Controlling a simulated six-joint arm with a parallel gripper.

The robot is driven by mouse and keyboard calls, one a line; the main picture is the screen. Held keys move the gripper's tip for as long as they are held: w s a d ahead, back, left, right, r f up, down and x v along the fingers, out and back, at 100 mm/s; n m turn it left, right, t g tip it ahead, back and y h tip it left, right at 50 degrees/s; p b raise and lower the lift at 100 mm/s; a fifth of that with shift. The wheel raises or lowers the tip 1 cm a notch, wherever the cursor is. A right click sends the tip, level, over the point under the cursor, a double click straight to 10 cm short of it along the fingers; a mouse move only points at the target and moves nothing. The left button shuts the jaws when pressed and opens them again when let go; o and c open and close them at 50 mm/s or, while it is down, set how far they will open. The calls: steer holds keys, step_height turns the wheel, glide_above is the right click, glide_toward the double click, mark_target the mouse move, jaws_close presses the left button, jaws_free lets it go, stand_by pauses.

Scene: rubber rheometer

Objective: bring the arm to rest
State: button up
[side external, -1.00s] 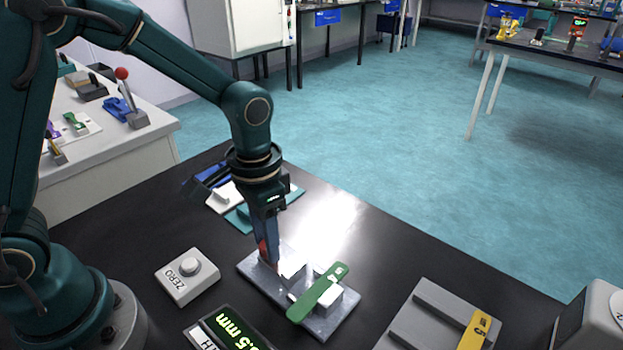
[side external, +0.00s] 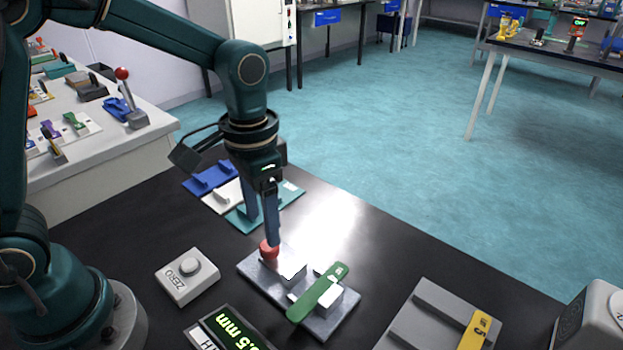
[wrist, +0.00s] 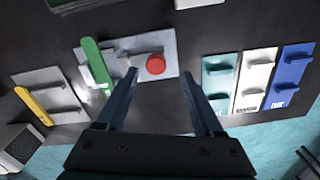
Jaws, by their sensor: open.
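My gripper (side external: 260,227) is open and empty, fingers pointing down, above the left end of a grey metal plate fixture. In the wrist view its two fingers (wrist: 160,95) stand wide apart, with the fixture beyond them. The fixture plate (side external: 330,325) carries a red ball knob (side external: 269,250), pale blocks and a green bar (side external: 318,292) lying across it. The red knob (wrist: 156,64) shows between the fingers in the wrist view, apart from both. In the side view one finger overlaps the knob's upper edge.
A ZERO button box (side external: 187,276) and a lit display (side external: 235,330) stand on the near side. A grey slotted block with a yellow bar (side external: 473,335) is at right. Blue (side external: 208,178), white and teal holders lie behind my gripper. Black table between them is bare.

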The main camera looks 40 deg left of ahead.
steer(key=shift+r, duration=0.35)
steer(key=s+a+r+n+t, duration=0.3)
steer(key=s+a+r+t, duration=0.1)
steer(key=s, duration=0.6)
step_height(320, 180, up, 3)
steer(key=shift+f+t, duration=0.2)
steer(key=shift+t, duration=0.6)
